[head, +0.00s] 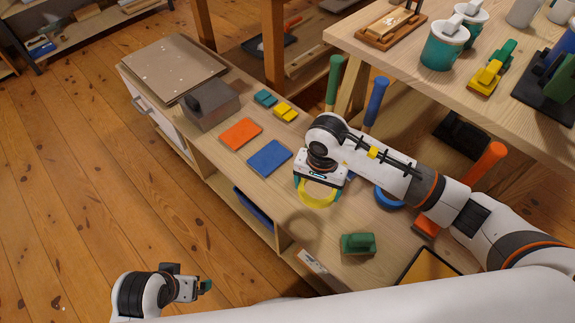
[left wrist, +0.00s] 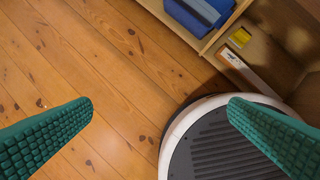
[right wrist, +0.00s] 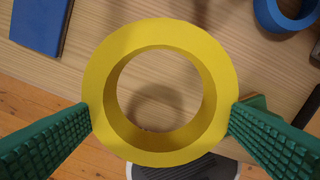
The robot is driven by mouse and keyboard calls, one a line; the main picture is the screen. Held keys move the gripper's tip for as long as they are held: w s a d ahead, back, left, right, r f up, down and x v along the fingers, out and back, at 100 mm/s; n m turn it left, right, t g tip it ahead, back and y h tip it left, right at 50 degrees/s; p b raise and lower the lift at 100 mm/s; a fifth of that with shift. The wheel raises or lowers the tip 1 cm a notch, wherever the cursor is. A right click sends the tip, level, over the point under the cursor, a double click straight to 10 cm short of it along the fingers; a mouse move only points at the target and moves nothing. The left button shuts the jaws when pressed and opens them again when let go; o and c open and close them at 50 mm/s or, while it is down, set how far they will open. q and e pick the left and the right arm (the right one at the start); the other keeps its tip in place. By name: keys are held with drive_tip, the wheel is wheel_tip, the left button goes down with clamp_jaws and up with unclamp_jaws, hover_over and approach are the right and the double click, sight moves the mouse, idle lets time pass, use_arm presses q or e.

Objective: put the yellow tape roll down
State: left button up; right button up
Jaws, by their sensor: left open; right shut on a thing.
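The yellow tape roll (head: 317,196) is held by my right gripper (head: 318,184) above the low wooden bench (head: 300,235). In the right wrist view, the yellow ring (right wrist: 207,60) fills the middle, with a green ridged finger of the gripper (right wrist: 160,112) pressed to each side. Its shadow falls on the bench, so it looks lifted clear of the top. My left gripper (head: 196,287) is open and empty over the floor at the lower left. The left wrist view shows its green fingers (left wrist: 160,130) wide apart with nothing between them.
An orange card (head: 240,134) and a blue card (head: 269,157) lie on the bench. A blue tape roll (head: 388,198) is right of the yellow one. A green block-like object (head: 358,243) lies in front. A grey box (head: 210,104) stands farther left. Bare bench lies between.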

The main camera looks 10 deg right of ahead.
drive_tip(key=b, duration=0.1)
hover_over(313, 211)
wheel_tip(313, 211, down, 6)
drive_tip(key=shift+s+f, duration=0.1)
use_arm(q)
drive_tip(key=shift+b+v, duration=0.5)
drive_tip(key=shift+v, duration=1.15)
use_arm(e)
drive_tip(key=shift+f, duration=1.8)
use_arm(q)
drive_tip(key=shift+s+f, duration=0.1)
drive_tip(key=shift+f, duration=0.05)
use_arm(e)
drive_tip(key=shift+d+f, duration=0.1)
drive_tip(key=shift+f, duration=0.1)
drive_tip(key=o, duration=0.9)
drive_tip(key=shift+c, duration=0.2)
drive_tip(key=shift+r, duration=0.3)
wheel_tip(313, 211, up, 6)
drive_tip(key=shift+r+p, duration=0.1)
drive_tip(key=shift+p, duration=0.7)
use_arm(q)
drive_tip(key=p+x, duration=0.1)
drive_tip(key=x, duration=0.3)
drive_tip(key=shift+f, duration=0.25)
use_arm(e)
wheel_tip(313, 211, up, 6)
drive_tip(key=shift+f, duration=0.15)
